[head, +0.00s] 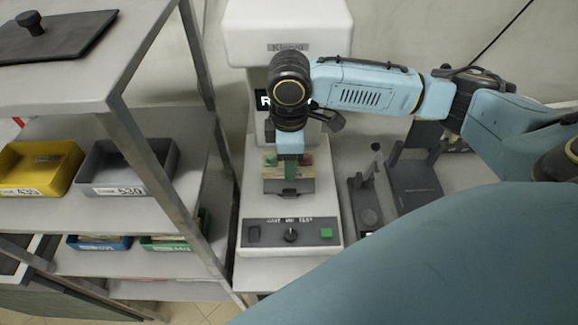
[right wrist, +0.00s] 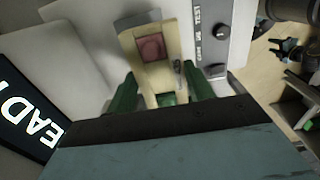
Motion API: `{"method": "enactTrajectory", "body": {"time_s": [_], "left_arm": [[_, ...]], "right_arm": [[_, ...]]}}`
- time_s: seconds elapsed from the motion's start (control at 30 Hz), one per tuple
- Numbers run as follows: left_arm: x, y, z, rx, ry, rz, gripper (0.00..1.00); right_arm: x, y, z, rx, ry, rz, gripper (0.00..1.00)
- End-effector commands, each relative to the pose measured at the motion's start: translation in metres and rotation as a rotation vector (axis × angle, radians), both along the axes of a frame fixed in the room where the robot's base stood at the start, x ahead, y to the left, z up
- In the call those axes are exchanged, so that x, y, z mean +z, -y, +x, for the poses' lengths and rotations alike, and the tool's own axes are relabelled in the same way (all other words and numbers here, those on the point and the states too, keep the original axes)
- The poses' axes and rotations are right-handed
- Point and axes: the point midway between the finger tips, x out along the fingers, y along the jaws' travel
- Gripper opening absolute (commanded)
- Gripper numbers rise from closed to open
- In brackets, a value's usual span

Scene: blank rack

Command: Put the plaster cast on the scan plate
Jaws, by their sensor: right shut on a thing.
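My right gripper (head: 289,170) reaches down over the front of the white machine, its green fingers pointing at the dark scan plate (head: 289,187). In the right wrist view, the fingers (right wrist: 163,95) are shut on the plaster cast (right wrist: 162,76), a cream block with a reddish square recess on its face. The cast lies between the two fingers, mostly hidden by the gripper in the head view. It is over or on the plate; I cannot tell whether it touches. My left gripper is not in view.
The machine's control panel (head: 290,232) with a knob and green button is in front of the plate. A dark stand (head: 415,180) is to the right. A shelf rack with yellow (head: 38,168) and grey (head: 125,168) bins stands left.

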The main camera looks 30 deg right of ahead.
Motion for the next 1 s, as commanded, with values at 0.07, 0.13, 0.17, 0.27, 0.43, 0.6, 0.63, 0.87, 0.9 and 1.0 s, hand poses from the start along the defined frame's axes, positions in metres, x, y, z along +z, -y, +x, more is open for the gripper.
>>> {"method": "enactTrajectory", "body": {"time_s": [0.07,0.13,0.17,0.27,0.43,0.6,0.63,0.87,0.9,1.0], "left_arm": [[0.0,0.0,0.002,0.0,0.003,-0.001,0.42],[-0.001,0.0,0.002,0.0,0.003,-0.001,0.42],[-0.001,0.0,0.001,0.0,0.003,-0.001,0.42],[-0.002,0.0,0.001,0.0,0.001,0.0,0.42],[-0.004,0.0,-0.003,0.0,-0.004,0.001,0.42],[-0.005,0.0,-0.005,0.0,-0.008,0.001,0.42],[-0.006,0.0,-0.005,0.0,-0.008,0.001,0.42],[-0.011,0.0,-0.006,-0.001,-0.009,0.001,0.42],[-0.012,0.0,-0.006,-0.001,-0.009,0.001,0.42],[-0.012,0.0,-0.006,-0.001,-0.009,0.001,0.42]], "right_arm": [[0.0,0.005,0.009,-0.002,0.001,-0.001,0.21],[0.0,0.008,0.015,-0.003,0.001,0.0,0.21],[0.001,0.01,0.017,-0.002,0.001,0.0,0.21],[-0.004,0.012,0.021,0.0,-0.002,0.001,0.21],[-0.017,0.012,0.02,-0.001,0.0,0.001,0.21],[-0.026,0.012,0.02,0.0,-0.002,0.001,0.21],[-0.03,0.012,0.019,0.0,-0.003,-0.001,0.21],[-0.066,0.012,0.02,-0.001,-0.001,-0.001,0.21],[-0.068,0.014,0.022,-0.001,0.001,-0.001,0.21],[-0.07,0.014,0.023,0.0,0.001,-0.001,0.21]]}}
